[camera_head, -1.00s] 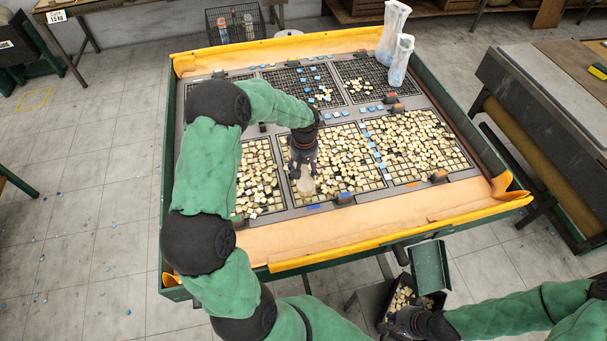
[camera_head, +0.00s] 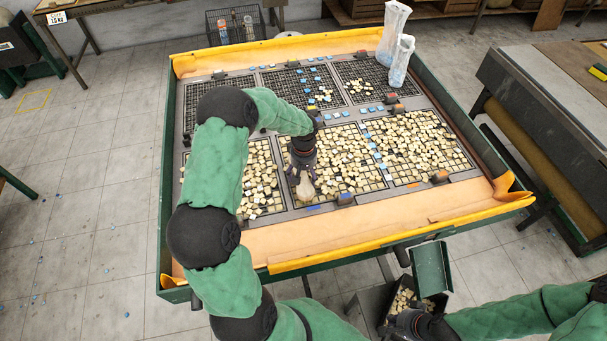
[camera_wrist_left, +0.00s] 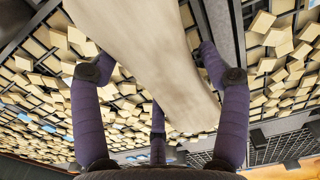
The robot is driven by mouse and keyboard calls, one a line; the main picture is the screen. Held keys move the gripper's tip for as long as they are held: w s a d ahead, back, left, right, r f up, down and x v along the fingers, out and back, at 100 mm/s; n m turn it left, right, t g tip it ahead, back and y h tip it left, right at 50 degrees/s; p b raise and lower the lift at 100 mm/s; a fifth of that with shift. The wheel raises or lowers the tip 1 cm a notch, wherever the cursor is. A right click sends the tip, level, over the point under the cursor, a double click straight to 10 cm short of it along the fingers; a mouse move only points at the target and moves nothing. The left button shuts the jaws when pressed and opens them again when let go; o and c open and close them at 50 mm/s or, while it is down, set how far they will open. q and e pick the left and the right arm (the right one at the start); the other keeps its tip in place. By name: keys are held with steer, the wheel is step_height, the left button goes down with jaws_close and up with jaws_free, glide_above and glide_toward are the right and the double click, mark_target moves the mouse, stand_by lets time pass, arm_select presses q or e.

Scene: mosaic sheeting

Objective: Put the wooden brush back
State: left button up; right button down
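The pale wooden brush (camera_head: 305,190) is over the front-middle grid section of the tile-covered table. In the left wrist view, the brush (camera_wrist_left: 155,55) runs from the top edge down between the spread purple fingers. My left gripper (camera_head: 302,172) points down at it, and its fingers (camera_wrist_left: 157,65) stand around the brush. A gap shows beside the left finger; the right fingertip is close to or against the brush edge. Whether the brush touches the tiles is not clear. My right gripper (camera_head: 400,322) is low at the front, beside a dark bin of tiles (camera_head: 384,302); its fingers are not clear.
The table has a yellow-trimmed edge (camera_head: 350,252) and loose cream tiles across its front grids. Two translucent bags (camera_head: 392,35) stand at the back right corner. A green tray (camera_head: 431,267) stands at the bin. A wire basket (camera_head: 236,25) is behind the table.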

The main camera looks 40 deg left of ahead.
mark_target(304, 173)
arm_select(q)
steer(key=shift+r, duration=0.2)
step_height(304, 173, up, 12)
steer(key=p, duration=0.2)
stand_by(0.5)
stand_by(1.4)
